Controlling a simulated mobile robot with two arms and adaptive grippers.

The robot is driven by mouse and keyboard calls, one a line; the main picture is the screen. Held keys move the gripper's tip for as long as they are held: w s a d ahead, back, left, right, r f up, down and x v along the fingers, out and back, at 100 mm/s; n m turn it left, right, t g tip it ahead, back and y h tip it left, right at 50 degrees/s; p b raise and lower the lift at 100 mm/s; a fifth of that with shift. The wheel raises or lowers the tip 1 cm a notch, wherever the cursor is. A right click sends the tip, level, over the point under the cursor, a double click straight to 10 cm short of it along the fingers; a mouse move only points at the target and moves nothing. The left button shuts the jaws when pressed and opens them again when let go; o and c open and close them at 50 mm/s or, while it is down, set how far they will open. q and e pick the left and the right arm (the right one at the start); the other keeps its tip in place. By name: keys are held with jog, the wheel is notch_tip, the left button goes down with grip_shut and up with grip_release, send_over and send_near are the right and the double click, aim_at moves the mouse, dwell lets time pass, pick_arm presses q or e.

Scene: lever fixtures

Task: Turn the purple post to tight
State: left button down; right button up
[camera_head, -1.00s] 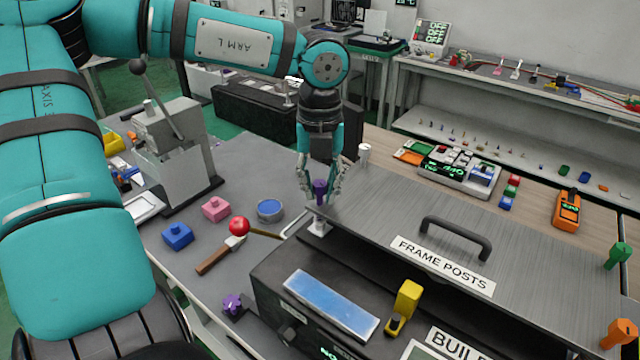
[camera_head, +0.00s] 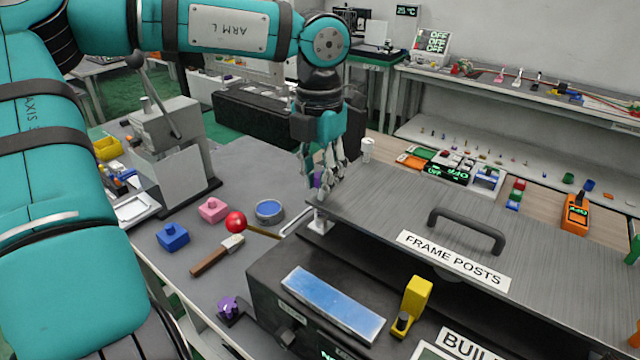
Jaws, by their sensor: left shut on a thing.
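The purple post (camera_head: 318,179) stands at the left corner of the grey metal panel labelled FRAME POSTS (camera_head: 400,205), above a pale base. My left gripper (camera_head: 321,186) comes down from above with its fingers around the post and is shut on it. The fingers hide most of the post, so its turn angle and any tight mark cannot be read. My right gripper is not in view.
A black handle (camera_head: 466,228) rises from the panel. A yellow post (camera_head: 415,297) and a blue plate (camera_head: 333,303) are in front. A red-ball lever (camera_head: 236,222), a purple knob (camera_head: 228,307) and pink and blue blocks lie left. A white cylinder (camera_head: 367,149) stands behind.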

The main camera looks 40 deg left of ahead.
pick_arm(q)
jog(key=m, duration=0.6)
jog(key=shift+a+b, duration=0.1)
jog(key=shift+b, duration=0.3)
jog(key=shift+r+m, duration=0.1)
jog(key=shift+m, duration=0.2)
jog(key=c, duration=1.1)
grip_release()
jog(key=shift+c, duration=0.2)
notch_tip(320, 180, up, 12)
